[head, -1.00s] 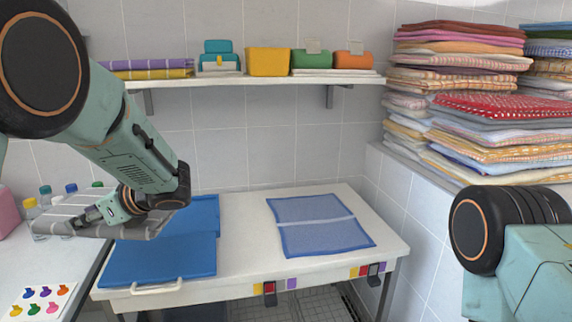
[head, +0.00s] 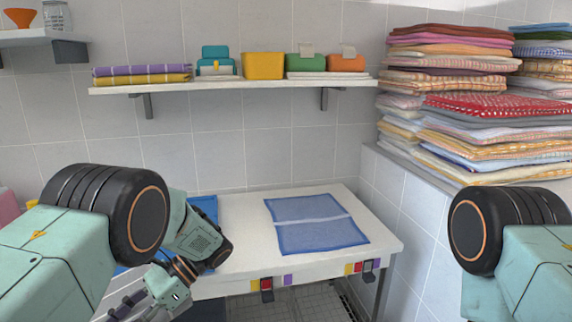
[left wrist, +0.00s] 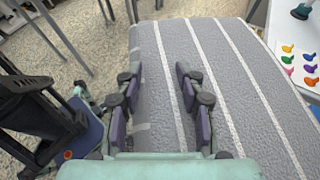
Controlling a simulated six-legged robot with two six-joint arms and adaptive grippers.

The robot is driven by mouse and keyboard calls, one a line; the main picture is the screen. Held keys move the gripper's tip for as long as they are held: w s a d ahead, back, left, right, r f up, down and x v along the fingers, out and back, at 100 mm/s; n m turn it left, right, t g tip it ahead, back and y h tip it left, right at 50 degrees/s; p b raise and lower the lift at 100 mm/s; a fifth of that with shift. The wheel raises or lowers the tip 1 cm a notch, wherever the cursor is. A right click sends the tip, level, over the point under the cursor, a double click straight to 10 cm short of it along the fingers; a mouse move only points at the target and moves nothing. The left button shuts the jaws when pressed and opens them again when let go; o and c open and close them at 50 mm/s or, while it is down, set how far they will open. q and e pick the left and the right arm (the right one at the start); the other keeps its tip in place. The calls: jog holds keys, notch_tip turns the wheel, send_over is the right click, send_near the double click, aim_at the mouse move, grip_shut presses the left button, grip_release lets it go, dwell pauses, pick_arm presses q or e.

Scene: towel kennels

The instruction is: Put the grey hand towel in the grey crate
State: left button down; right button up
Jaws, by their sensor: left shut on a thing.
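The grey hand towel (left wrist: 215,90) with white stripes fills the middle of the left wrist view and hangs over a patterned floor. My left gripper (left wrist: 158,78) is shut on it, with the fingers lying along the cloth. My right gripper is out of view; only part of the right arm shows.
The white table (head: 235,258) carries a blue towel (head: 318,224) and a blue item (head: 207,206), partly hidden by my left arm. A shelf (head: 215,84) holds folded towels and small containers. Tall towel stacks (head: 490,105) stand at the right. A colour-marked card (left wrist: 291,42) lies on another surface.

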pick_arm(q)
jog(key=s+d+f+n+t+h+b, duration=0.1)
jog(key=d+f+n+t+h+b, duration=0.1)
jog(key=n+h, duration=0.5)
jog(key=s+d+f+n+t+h+b, duration=0.1)
jog(key=d+f+n+t+h+b, duration=0.2)
jog(key=n, duration=1.3)
jog(key=s+d+f+n+t+h+b, duration=0.1)
jog(key=d+f+n+t+h+b, duration=0.1)
jog(key=d+n+t+h+b, duration=0.2)
jog(key=d+n+t+h, duration=0.3)
jog(key=n+t+h, duration=0.3)
jog(key=n+t, duration=0.1)
jog(key=shift+s+d+f+t+h, duration=0.15)
jog(key=shift+s+f+t+h, duration=0.1)
jog(key=shift+t+h, duration=0.25)
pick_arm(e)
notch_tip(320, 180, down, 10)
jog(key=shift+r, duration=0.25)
